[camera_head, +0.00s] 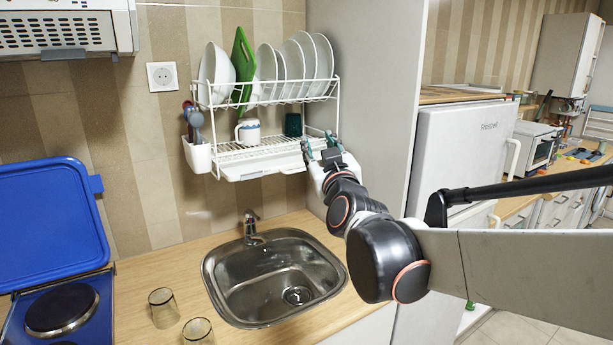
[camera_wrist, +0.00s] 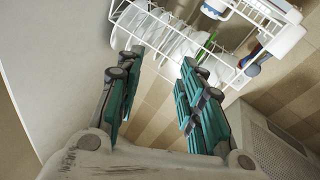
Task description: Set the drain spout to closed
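The white wire dish rack (camera_head: 335,95) hangs on the wall above the sink, with a white drip tray (camera_head: 265,165) along its bottom. I cannot make out a separate drain spout in either view. My gripper (camera_head: 322,150) is in front of the tray's right end in the head view and covers part of it; whether it touches the tray is unclear. In the wrist view my gripper (camera_wrist: 160,62) has its two teal-padded fingers spread, with nothing between them. The rack (camera_wrist: 238,82) appears beyond the fingertips, at the top.
Plates, a green board (camera_head: 242,65) and a mug (camera_head: 248,132) are on the rack. A tall grey panel (camera_head: 370,60) stands close to my gripper's right. Below are the sink (camera_head: 275,275), its faucet (camera_head: 250,225) and two glasses (camera_head: 163,305). A blue hob lid (camera_head: 50,215) stands raised at left.

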